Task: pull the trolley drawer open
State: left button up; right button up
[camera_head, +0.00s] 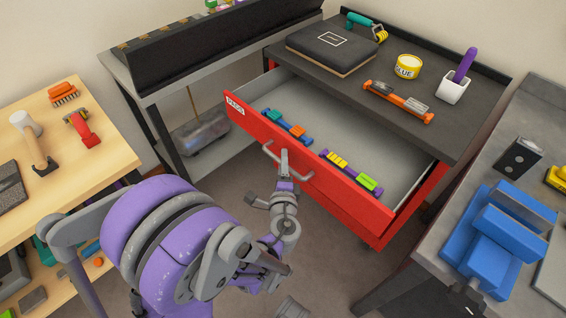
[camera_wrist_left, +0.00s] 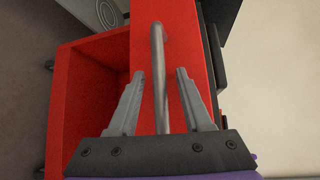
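The trolley drawer (camera_head: 335,186) has a red front and stands well out from the trolley, with its light inside showing. Its grey bar handle (camera_head: 268,149) is on the front, partly hidden by my gripper. My left gripper (camera_head: 283,162) is at the handle. In the left wrist view, the handle (camera_wrist_left: 159,75) runs between the two fingers of my left gripper (camera_wrist_left: 160,85). The fingers are apart, with a gap on each side of the bar. My right gripper is not in view.
Several coloured tools lie in the drawer, including a blue-orange one (camera_head: 287,124). The black trolley top (camera_head: 345,95) carries a dark case (camera_head: 333,48), a glue tin (camera_head: 407,66) and a white cup (camera_head: 454,88). A wooden bench (camera_head: 90,150) stands left, a grey bench with a blue vise (camera_head: 490,250) right.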

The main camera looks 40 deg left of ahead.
pick_arm(q)
jog(key=shift+s+d, duration=0.1)
jog(key=v, duration=1)
jog(key=shift+s+d+p, duration=0.2)
jog(key=shift+p, duration=0.2)
